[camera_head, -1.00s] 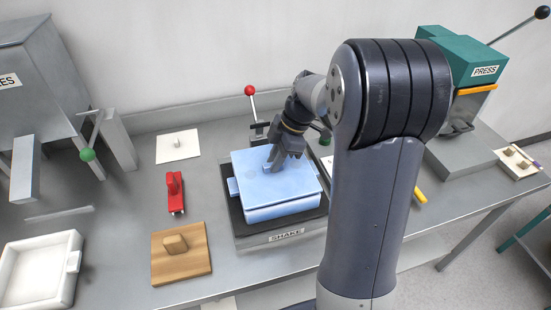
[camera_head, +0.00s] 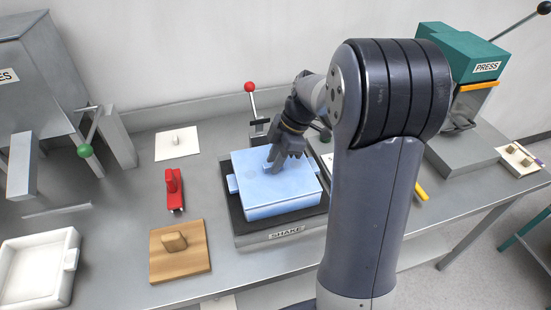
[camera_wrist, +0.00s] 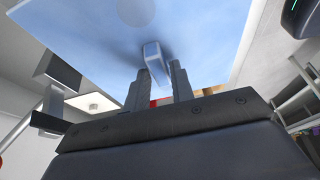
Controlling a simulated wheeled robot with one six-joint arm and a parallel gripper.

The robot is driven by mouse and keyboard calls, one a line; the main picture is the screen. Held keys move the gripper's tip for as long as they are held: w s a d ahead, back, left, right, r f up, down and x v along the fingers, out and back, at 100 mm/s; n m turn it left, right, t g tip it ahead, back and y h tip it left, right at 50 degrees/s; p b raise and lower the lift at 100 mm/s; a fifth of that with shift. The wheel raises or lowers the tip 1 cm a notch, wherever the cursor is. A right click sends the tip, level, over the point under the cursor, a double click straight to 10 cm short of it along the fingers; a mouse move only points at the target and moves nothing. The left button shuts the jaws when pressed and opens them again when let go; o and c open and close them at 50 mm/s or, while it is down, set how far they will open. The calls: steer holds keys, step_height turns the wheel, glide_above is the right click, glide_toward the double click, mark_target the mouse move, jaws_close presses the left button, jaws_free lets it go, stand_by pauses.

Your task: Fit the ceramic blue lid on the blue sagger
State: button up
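The ceramic blue lid (camera_head: 262,182) lies flat on top of the blue sagger (camera_head: 285,208), its edges looking about flush with the sagger's walls. The sagger sits on the dark plate of the SHAKE machine. My gripper (camera_head: 277,160) is just above the lid by its upright knob, and its arm comes in from the right. In the wrist view my gripper's fingers (camera_wrist: 160,72) are apart, with the lid's knob (camera_wrist: 153,55) at and just beyond their tips. The lid's blue underside or top face (camera_wrist: 90,50) fills the upper wrist view. The sagger's far side is hidden.
A lever with a red ball (camera_head: 250,87) stands behind the shaker. A red tool (camera_head: 174,190), a wooden block with a knob (camera_head: 180,262) and a white tray (camera_head: 40,268) lie to the left. The green press (camera_head: 465,60) is at right.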

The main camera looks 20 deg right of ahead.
steer(key=o, duration=0.3)
steer(key=shift+o, duration=0.2)
steer(key=v, duration=1)
steer(key=shift+d+r+b, duration=0.25)
steer(key=shift+r+b, duration=0.1)
steer(key=shift+b, duration=0.1)
steer(key=p+x, duration=0.1)
steer(key=x, duration=1)
steer(key=shift+a, duration=0.1)
steer(key=shift+r, duration=0.4)
steer(key=shift+f, duration=0.25)
